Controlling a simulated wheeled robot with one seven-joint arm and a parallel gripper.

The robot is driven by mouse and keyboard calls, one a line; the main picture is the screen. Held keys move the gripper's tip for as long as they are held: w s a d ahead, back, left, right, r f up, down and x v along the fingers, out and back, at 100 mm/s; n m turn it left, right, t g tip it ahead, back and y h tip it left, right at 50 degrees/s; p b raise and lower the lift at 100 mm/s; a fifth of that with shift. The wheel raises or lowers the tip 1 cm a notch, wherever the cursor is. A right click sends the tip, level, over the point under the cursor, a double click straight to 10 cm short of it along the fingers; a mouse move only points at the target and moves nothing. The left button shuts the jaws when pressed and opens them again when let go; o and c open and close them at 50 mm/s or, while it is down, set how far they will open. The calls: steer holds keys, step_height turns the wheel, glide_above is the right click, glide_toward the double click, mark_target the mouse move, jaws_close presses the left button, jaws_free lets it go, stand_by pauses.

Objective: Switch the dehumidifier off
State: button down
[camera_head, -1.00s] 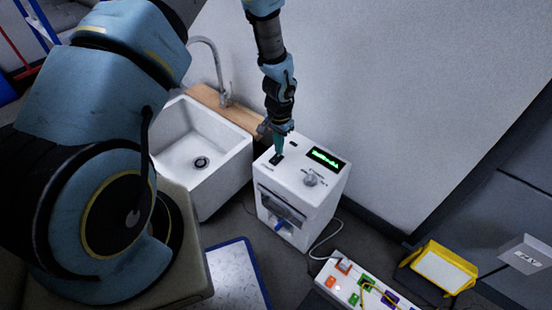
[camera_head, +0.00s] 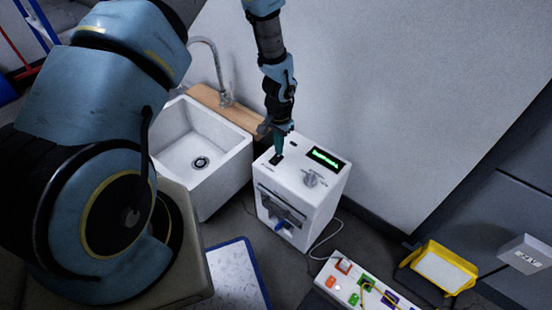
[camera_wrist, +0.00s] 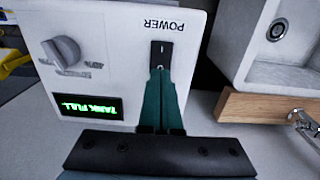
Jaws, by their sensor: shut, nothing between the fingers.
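The dehumidifier (camera_head: 304,198) is a white box with a lit green display (camera_head: 326,158), a grey knob (camera_head: 312,180) and a black power switch (camera_head: 276,159) on top. In the wrist view the display (camera_wrist: 82,107) reads "TANK FULL", upside down. The rocker switch (camera_wrist: 161,53) is labelled POWER. My gripper (camera_head: 278,152) points down over the switch, with its green fingers closed together and empty. In the wrist view the fingertips (camera_wrist: 160,73) overlap the lower end of the switch. Whether they touch it cannot be told.
A white sink (camera_head: 205,160) with a tap (camera_head: 218,65) and wooden ledge (camera_head: 225,108) stands close on the left. A white board with coloured parts (camera_head: 355,285) and a yellow-framed tray (camera_head: 440,270) are at lower right. The wall is behind.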

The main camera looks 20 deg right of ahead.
steer(key=shift+f+b, duration=0.6)
steer(key=shift+f, duration=0.3)
stand_by(0.5)
steer(key=shift+r, duration=0.15)
steer(key=shift+r+p, duration=2.7)
steer(key=shift+r, duration=0.75)
